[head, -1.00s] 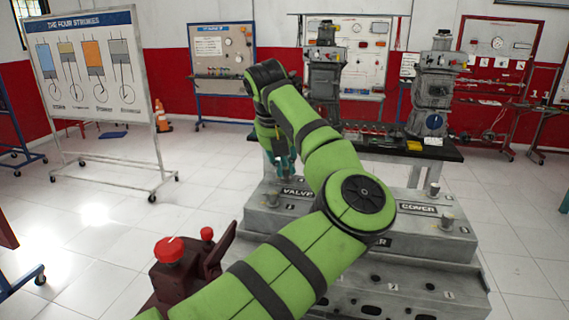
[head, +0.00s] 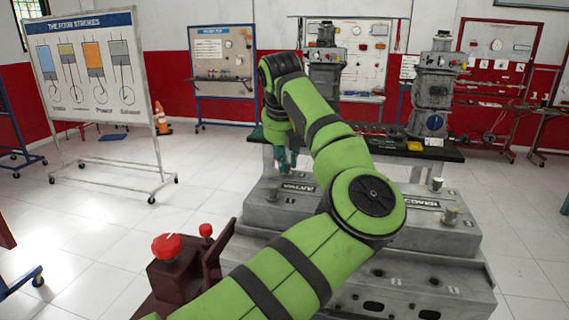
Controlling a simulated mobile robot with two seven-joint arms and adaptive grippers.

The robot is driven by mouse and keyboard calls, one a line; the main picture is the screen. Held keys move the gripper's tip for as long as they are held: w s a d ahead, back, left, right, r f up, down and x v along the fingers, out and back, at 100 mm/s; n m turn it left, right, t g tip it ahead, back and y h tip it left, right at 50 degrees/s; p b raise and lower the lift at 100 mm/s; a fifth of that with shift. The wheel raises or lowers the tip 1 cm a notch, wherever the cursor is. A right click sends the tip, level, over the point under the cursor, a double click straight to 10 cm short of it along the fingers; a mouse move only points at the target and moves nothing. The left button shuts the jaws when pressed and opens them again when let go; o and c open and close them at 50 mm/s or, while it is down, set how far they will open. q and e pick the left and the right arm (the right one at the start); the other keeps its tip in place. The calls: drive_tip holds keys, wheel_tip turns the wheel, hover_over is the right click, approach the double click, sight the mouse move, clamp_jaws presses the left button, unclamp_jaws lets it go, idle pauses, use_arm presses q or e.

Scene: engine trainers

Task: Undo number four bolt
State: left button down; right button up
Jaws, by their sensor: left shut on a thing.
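The grey valve cover (head: 342,205) sits on the engine block in front of me, with dark label plates on its top. Short round bolts stand at its right end, one in front (head: 451,215) and one behind (head: 437,184). Another small bolt (head: 273,192) shows at the left end. My left gripper (head: 287,165) points down over the back left part of the cover. Its teal fingers are shut on what seems to be a bolt there, mostly hidden by the fingers and my arm. I cannot read that bolt's number. My right gripper is out of view.
A dark bench (head: 408,148) with tools and parts stands behind the cover. A dark red stand with a red button (head: 167,247) is at the lower left. A four-strokes board (head: 95,75) stands at the left. Floor between is clear.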

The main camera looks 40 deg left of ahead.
use_arm(q)
drive_tip(key=shift+w+r+n+g+y, duration=0.15)
drive_tip(key=shift+n+g+y, duration=0.1)
drive_tip(key=shift+n, duration=0.45)
drive_tip(key=shift+r+n+g+y, duration=0.15)
drive_tip(key=shift+n+y, duration=0.1)
drive_tip(key=shift+n, duration=0.45)
drive_tip(key=c, duration=1.2)
unclamp_jaws()
drive_tip(key=shift+w+f, duration=0.1)
drive_tip(key=shift+f, duration=0.05)
drive_tip(key=v, duration=1.2)
